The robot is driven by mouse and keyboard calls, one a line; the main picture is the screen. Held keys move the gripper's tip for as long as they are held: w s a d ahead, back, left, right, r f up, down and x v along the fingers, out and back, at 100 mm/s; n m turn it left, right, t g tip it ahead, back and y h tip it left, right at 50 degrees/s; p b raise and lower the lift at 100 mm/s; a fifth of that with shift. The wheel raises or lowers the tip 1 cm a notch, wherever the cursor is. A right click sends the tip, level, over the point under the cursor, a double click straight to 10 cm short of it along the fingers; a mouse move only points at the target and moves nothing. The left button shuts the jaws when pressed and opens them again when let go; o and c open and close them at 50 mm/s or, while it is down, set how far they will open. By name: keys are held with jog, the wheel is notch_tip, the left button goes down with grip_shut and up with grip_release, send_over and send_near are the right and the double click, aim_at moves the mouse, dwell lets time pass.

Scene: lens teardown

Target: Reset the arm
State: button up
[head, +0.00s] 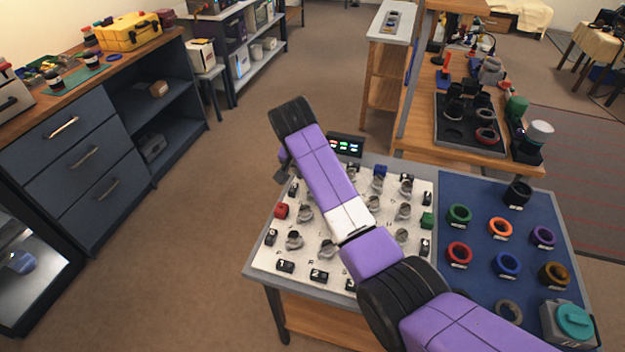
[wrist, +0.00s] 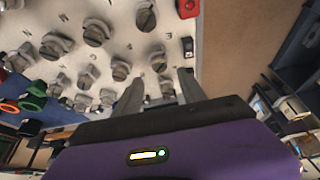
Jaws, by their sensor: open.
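My purple arm reaches across the table from the lower right in the head view, over a white panel (head: 265,252). The panel bears several grey knobs, such as one grey knob (head: 294,240), and small black labelled blocks. My gripper is hidden behind the arm in the head view. In the wrist view my gripper (wrist: 160,85) shows two grey fingers spread apart with nothing between them. The white panel (wrist: 115,15) with its knobs lies beyond the fingers, and a red block (wrist: 187,8) sits near its edge.
A blue mat (head: 480,215) right of the panel holds several coloured rings and a teal-topped grey box (head: 572,322). A small display (head: 345,145) stands at the panel's back edge. A wooden bench (head: 412,125) with a black tray is behind. Floor to the left is clear.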

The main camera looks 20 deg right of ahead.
jog(key=shift+v, duration=0.75)
jog(key=w+a+r+n+t+y, duration=0.2)
jog(key=w+a+r+n+t, duration=0.1)
jog(key=w+r+t, duration=0.35)
jog(key=s+f+n+t+y, duration=0.1)
jog(key=s+f+n+t, duration=0.15)
jog(key=s, duration=0.75)
jog(key=s+f+n+t+y, duration=0.15)
jog(key=s+t, duration=0.25)
jog(key=s, duration=0.6)
jog(key=s+d+r+g+h, duration=0.1)
jog(key=s+d, duration=0.1)
jog(key=s, duration=1.7)
jog(key=s+d+r, duration=0.1)
jog(key=s+d, duration=0.2)
jog(key=s, duration=1.6)
jog(key=shift+s+g+h, duration=0.2)
jog(key=shift+g+h, duration=0.15)
jog(key=shift+g, duration=0.05)
